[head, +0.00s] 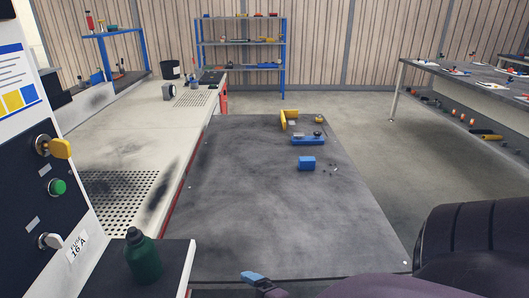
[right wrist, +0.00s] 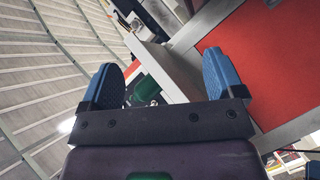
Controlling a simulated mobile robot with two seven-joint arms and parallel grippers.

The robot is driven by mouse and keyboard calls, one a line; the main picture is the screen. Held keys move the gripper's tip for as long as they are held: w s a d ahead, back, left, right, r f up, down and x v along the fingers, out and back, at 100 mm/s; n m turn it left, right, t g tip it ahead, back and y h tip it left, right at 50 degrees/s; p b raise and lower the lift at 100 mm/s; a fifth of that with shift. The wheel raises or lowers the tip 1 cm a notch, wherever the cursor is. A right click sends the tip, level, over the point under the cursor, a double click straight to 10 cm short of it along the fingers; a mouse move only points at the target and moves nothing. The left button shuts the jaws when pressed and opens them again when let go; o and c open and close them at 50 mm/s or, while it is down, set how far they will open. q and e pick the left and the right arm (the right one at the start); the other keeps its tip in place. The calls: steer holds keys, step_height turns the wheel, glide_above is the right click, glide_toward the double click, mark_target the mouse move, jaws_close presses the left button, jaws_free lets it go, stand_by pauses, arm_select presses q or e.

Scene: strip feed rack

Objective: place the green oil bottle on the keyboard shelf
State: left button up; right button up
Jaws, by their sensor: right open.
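The green oil bottle (head: 143,258) with a dark cap stands upright on a small dark shelf (head: 178,254) at the lower left, below the control panel. I take this to be the keyboard shelf. My right gripper (head: 255,279) shows only a blue fingertip at the bottom edge of the head view, right of the bottle and apart from it. In the right wrist view the two blue fingers of my right gripper (right wrist: 160,82) are wide apart with nothing gripped. The green bottle (right wrist: 148,88) shows beyond them, partly hidden by the gripper body. My left gripper is not in view.
A control panel (head: 38,190) with a yellow knob and a green button rises at the left. A light workbench (head: 120,140) and a dark table (head: 270,210) lie ahead. The table holds a blue block (head: 307,163) and small parts; its near half is clear.

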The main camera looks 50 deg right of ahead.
steer(key=s+a+f+m+g, duration=0.3)
steer(key=s+f+m+g, duration=0.1)
steer(key=s+f+m, duration=0.3)
step_height(320, 180, down, 2)
steer(key=m, duration=0.2)
steer(key=shift+f+m+g+y, duration=0.2)
steer(key=shift+m+g+y, duration=0.2)
